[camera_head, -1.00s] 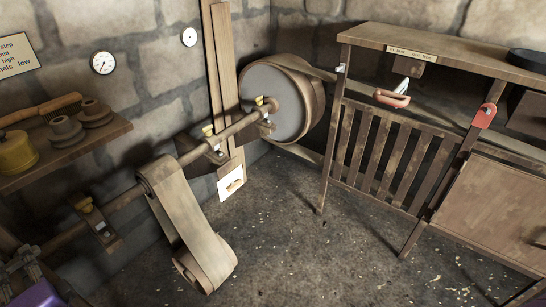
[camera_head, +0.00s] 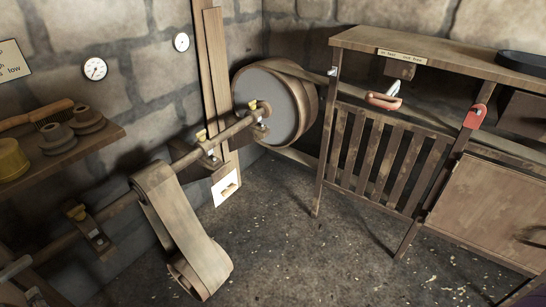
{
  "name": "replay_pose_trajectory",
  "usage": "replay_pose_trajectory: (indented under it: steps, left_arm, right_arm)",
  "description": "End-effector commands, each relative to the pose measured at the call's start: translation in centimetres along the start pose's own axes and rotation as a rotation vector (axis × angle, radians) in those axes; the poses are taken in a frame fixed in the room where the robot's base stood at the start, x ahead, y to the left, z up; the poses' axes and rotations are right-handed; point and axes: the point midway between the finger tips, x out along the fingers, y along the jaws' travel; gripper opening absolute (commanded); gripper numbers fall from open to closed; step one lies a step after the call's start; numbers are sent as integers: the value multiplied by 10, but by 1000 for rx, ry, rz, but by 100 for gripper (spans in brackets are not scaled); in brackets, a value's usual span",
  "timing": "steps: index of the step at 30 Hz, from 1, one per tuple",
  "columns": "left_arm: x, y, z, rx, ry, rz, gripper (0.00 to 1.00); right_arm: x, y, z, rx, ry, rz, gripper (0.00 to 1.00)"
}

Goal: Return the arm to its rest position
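Neither of my grippers shows clearly in the head view. A small purple piece at the bottom right corner looks like part of my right arm. The belt drive stands along the left wall. A long shaft (camera_head: 184,162) runs on brackets toward a large pulley (camera_head: 268,108). A wide tan belt (camera_head: 181,228) hangs loosely over the shaft, and its lower loop is near the floor. A second belt (camera_head: 303,72) runs from the large pulley toward the wooden frame.
A slatted wooden guard (camera_head: 384,160) and a cabinet (camera_head: 490,208) stand at the right. A red-handled lever (camera_head: 384,101) and a red latch (camera_head: 475,117) are on them. A wall shelf (camera_head: 88,150) holds a brush (camera_head: 38,117) and spools. The middle floor (camera_head: 300,255) is clear.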

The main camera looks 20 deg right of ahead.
Motion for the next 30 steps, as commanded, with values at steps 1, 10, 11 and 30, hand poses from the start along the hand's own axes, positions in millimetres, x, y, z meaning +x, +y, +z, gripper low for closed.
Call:
replay_pose_trajectory:
  steps: [1,10,11,30]
  left_arm:
    - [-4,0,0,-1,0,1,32]
    - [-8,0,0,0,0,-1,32]
    - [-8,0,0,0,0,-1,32]
    - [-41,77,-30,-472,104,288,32]
  right_arm:
    - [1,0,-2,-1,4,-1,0]
    - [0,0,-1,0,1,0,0]
    - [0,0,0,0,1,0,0]
    - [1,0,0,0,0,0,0]
